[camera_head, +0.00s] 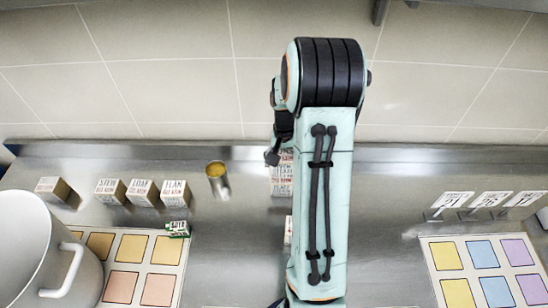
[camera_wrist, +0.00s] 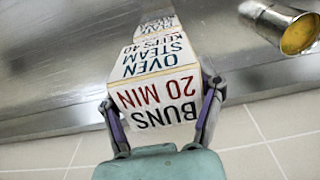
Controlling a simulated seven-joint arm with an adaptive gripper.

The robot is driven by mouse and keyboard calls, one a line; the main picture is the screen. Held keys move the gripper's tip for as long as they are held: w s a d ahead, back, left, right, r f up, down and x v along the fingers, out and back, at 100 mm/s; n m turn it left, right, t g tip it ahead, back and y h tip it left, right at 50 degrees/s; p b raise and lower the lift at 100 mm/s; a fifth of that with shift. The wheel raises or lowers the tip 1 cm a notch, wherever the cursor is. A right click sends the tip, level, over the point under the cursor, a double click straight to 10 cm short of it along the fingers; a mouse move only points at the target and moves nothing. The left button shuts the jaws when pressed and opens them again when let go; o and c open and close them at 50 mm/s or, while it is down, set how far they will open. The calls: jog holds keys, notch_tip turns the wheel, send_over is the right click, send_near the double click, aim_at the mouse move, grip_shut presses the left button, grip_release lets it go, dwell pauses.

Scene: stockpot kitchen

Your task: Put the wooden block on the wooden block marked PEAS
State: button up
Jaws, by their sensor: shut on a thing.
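My gripper (camera_wrist: 160,92) is shut on a wooden block (camera_wrist: 155,98) in the wrist view, with one finger on each side of it. Its near face reads BUNS 20 MIN; another face reads OVEN, STEAM, KEEPS. Just beyond it, another lettered face (camera_wrist: 155,28) shows, too small to read surely; I cannot tell whether the two touch. In the head view the held block (camera_head: 283,158) shows left of my arm, which hides much of it and most of my gripper. I cannot make out the word PEAS on any block.
An open tin (camera_head: 218,184) stands left of the held block. Lettered blocks (camera_head: 142,192), a green box (camera_head: 177,229) and a white pot (camera_head: 30,250) are further left. Number cards (camera_head: 490,200) stand right, above a coloured board (camera_head: 430,262). Steel counter between arm and cards is clear.

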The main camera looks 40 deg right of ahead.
aim_at(282, 168)
jog(key=shift+w+d+f, duration=0.2)
jog(key=shift+w+f, duration=0.05)
jog(key=shift+f, duration=1.7)
jog(key=shift+f, duration=0.1)
jog(key=o, duration=1.2)
jog(key=shift+o, duration=0.2)
